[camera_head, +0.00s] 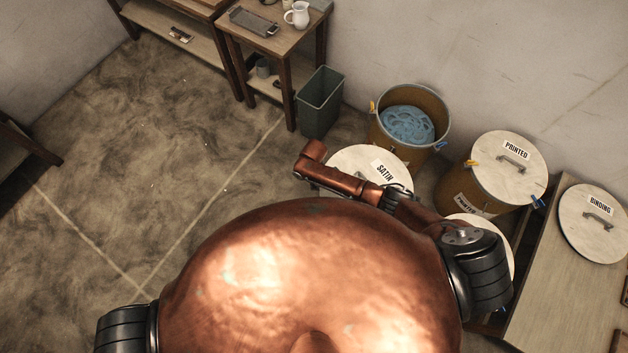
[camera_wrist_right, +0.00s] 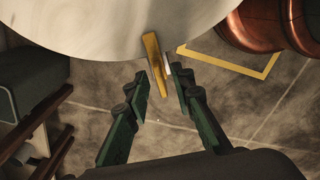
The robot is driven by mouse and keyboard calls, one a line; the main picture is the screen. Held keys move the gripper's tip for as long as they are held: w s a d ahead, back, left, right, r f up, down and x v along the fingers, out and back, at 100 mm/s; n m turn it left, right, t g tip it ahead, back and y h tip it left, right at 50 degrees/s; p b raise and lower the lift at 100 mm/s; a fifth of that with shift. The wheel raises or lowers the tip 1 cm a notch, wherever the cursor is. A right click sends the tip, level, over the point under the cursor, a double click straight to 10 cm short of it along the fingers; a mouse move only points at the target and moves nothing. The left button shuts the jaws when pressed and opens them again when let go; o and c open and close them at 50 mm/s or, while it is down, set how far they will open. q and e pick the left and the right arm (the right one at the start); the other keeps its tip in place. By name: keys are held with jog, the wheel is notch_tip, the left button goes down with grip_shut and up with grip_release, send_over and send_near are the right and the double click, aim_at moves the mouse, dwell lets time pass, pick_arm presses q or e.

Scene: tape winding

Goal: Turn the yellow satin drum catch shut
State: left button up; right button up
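The satin drum's round pale lid (camera_head: 350,158), labelled SATIN, lies partly under my right arm in the head view. It also fills the top of the right wrist view (camera_wrist_right: 110,25). The yellow catch (camera_wrist_right: 153,52) is a narrow bar at the lid's edge, pointing down and outward in the right wrist view. The catch is hidden in the head view. My right gripper (camera_wrist_right: 160,76) is open, with its green fingers on either side of the catch. I cannot tell whether either finger touches it. My left gripper is out of view.
An open drum (camera_head: 442,110) with blue contents stands behind the satin lid. A PRINTED drum (camera_head: 490,190) is to its right, and a BINDING lid (camera_head: 575,225) lies on a wooden surface. A green bin (camera_head: 320,105) stands to the left. Floor further left is clear.

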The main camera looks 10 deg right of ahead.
notch_tip(320, 180, up, 12)
dwell(0.7)
dwell(0.4)
